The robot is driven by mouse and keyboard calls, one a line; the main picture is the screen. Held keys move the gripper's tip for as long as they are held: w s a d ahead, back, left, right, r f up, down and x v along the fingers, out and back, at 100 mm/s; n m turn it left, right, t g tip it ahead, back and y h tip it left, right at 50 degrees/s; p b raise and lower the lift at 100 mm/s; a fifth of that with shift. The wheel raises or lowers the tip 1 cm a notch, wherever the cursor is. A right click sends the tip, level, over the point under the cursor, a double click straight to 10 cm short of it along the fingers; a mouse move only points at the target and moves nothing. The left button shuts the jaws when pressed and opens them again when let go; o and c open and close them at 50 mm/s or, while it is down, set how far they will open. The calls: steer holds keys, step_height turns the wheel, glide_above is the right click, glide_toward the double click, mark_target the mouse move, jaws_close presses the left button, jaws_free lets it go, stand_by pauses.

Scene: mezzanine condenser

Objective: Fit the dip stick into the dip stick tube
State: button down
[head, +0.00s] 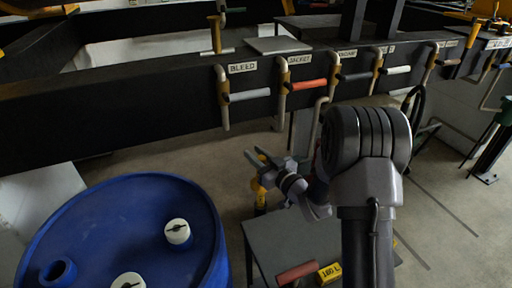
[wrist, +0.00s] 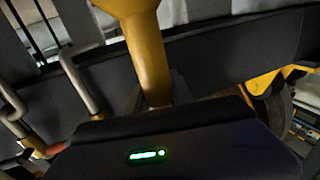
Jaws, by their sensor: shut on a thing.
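My gripper (head: 256,157) is in mid-air in the head view, right of the blue drum and below the dark beam. It is shut on a yellow piece, which rises from the dark gripper body in the wrist view (wrist: 148,55) and flares at its top. This looks like the dip stick's handle, but I cannot be sure. In the head view, a yellow and black part (head: 260,190) shows just below the gripper. I cannot tell whether it belongs to the held piece. I cannot make out the dip stick tube with certainty.
The blue drum (head: 125,205) has white caps and an open neck at lower left. A labelled dark beam (head: 130,110) carries several pipes and coloured handles. Floor shows between drum and stand.

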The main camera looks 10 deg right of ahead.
steer(key=shift+f, duration=4.95)
steer(key=c, duration=1)
jaws_free()
steer(key=shift+c, duration=0.2)
steer(key=p+v, duration=0.3)
steer(key=v, duration=0.9)
